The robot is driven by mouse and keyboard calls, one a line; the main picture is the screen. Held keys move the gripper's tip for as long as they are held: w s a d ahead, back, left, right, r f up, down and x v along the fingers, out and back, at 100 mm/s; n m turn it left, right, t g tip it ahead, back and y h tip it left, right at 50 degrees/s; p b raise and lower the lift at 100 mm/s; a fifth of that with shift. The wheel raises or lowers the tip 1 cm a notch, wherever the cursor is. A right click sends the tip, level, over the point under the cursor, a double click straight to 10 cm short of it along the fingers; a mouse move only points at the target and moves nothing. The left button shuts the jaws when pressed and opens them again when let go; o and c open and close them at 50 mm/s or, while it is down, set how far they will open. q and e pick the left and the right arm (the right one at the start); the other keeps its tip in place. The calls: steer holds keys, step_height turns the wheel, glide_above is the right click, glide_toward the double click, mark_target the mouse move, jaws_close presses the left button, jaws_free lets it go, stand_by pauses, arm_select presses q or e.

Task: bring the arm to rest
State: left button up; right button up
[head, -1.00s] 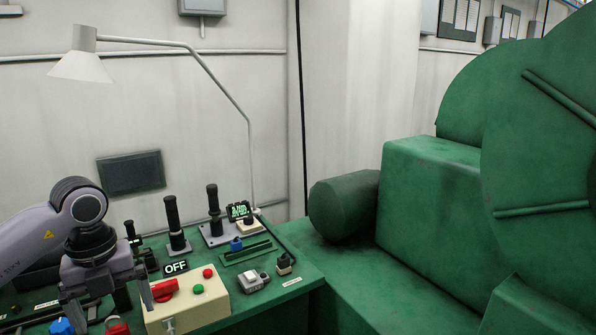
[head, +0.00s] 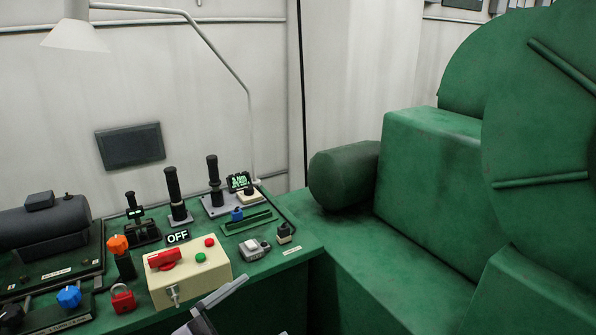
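My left gripper (head: 262,306) shows only in part at the bottom edge of the head view, in front of the control desk (head: 283,262). One long grey finger points up and to the right. A small tip further right at the edge looks like the other finger, set apart from it. Nothing shows between them. The gripper is apart from the cream switch box (head: 212,276) with its red rotary handle (head: 164,259). The rest of this arm is out of view. My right gripper is not in view.
The desk carries a red padlock (head: 123,299), an orange knob (head: 118,244), a blue knob (head: 69,297), black levers (head: 174,192) and an OFF sign (head: 178,236). A lamp (head: 76,36) overhangs it. Green machinery (head: 430,165) fills the right side.

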arm_select(q)
steer(key=s+a+f+n+t+y, duration=0.35)
steer(key=a+f+n+y, duration=0.55)
steer(key=f+n+y, duration=0.45)
steer(key=s+a+f+n+g+y, duration=0.2)
steer(key=s+a+f+n+g, duration=0.1)
steer(key=s+f, duration=0.7)
steer(key=shift+a+f+n+g, duration=0.35)
steer(key=shift+a+f+g, duration=0.3)
steer(key=shift+f+g, duration=0.25)
